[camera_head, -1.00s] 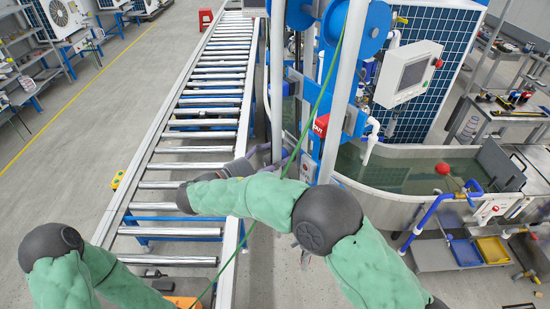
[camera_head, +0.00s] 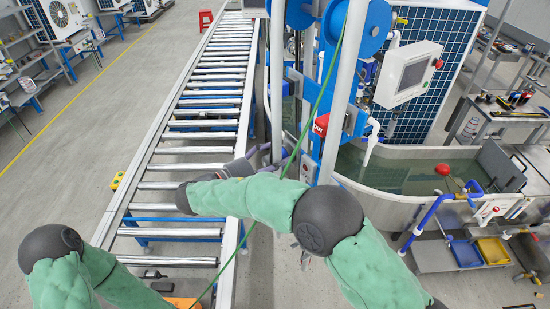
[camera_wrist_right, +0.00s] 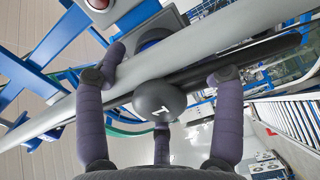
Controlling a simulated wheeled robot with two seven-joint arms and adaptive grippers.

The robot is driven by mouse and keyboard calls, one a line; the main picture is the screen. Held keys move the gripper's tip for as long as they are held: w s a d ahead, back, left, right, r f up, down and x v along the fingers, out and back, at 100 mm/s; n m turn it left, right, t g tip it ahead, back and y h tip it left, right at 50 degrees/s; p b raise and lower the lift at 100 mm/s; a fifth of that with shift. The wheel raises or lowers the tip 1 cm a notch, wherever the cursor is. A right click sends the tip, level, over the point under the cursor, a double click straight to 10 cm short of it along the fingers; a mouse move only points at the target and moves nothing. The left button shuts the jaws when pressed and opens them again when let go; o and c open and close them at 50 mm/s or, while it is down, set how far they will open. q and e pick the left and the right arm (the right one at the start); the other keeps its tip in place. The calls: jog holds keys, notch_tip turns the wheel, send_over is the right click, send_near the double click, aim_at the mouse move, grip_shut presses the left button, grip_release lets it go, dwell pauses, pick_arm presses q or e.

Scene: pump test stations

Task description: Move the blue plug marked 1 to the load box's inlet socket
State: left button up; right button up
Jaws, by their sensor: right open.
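My right gripper (camera_head: 268,154) is beside the blue station frame, at the right edge of the roller conveyor. In the right wrist view its purple fingers (camera_wrist_right: 158,92) are open, spread around a rounded dark grey body marked "1" (camera_wrist_right: 160,102). This looks like the plug, though it shows grey rather than blue; whether any finger touches it is unclear. A grey bar and a black rod run behind it. In the head view my arm and fingers hide the plug. My left gripper is out of view. I cannot make out the inlet socket or the load box for certain.
The roller conveyor (camera_head: 190,152) runs along the left of the station. A thin green cable (camera_head: 318,105) hangs across the frame. A water tank (camera_head: 420,155) and a control screen (camera_head: 408,75) stand right. In the wrist view a red button (camera_wrist_right: 98,4) is close above the fingers.

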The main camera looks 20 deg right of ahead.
aim_at(265, 164)
dwell(0.3)
grip_shut()
jog(key=shift+a, duration=0.2)
jog(key=shift+b+v, duration=0.3)
jog(key=shift+v, duration=1.05)
jog(key=shift+s+a+p, duration=0.1)
jog(key=shift+a+p, duration=0.55)
jog(key=shift+p, duration=1.4)
jog(key=shift+s+a+r+p, duration=0.1)
jog(key=shift+s+a+p, duration=0.4)
jog(key=shift+p, duration=1.9)
jog(key=shift+w+a, duration=0.15)
jog(key=shift+a, duration=0.05)
